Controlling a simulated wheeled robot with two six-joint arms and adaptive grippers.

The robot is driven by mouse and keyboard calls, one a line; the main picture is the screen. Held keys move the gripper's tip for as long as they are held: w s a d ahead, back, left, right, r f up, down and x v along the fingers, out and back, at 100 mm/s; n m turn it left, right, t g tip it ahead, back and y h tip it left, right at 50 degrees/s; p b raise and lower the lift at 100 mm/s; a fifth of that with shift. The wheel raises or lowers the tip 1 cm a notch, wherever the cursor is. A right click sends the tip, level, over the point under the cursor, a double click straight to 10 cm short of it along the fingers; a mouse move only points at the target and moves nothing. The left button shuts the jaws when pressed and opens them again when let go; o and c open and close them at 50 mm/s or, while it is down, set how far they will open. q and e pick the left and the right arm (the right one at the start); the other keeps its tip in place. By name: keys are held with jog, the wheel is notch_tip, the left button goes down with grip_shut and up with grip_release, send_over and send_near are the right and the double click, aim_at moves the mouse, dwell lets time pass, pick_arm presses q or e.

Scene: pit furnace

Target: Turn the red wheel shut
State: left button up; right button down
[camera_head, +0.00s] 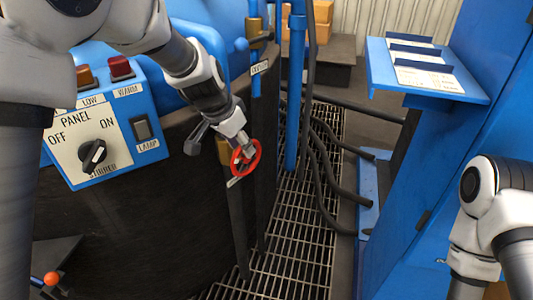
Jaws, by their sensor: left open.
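The red wheel (257,158) is a small ring on the side of the dark round furnace wall, near the middle of the camera_head view. My left arm reaches in from the upper left, and its gripper (248,152) is right at the wheel. Its fingertips overlap the wheel's ring in the picture; I cannot tell whether they touch it. The left gripper is open. A brass-coloured valve body (223,150) shows just behind the wheel. My right arm shows at the right edge, but its gripper is out of view.
A blue control panel (115,150) with a knob and lamps stands at left. Blue vertical pipe (297,90) and black hoses (325,175) are right of the wheel. A blue shelf (470,92) juts out at upper right. Grated floor (290,240) lies below.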

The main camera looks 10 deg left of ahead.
aim_at(254, 166)
pick_arm(q)
jog(key=shift+w+r, duration=0.1)
jog(key=shift+r, duration=0.05)
jog(key=shift+f, duration=0.4)
jog(key=b+x, duration=0.1)
jog(key=x, duration=0.5)
jog(key=shift+w+d+f+b, duration=0.1)
jog(key=shift+w+f+b, duration=0.1)
jog(key=shift+b, duration=0.2)
grip_shut()
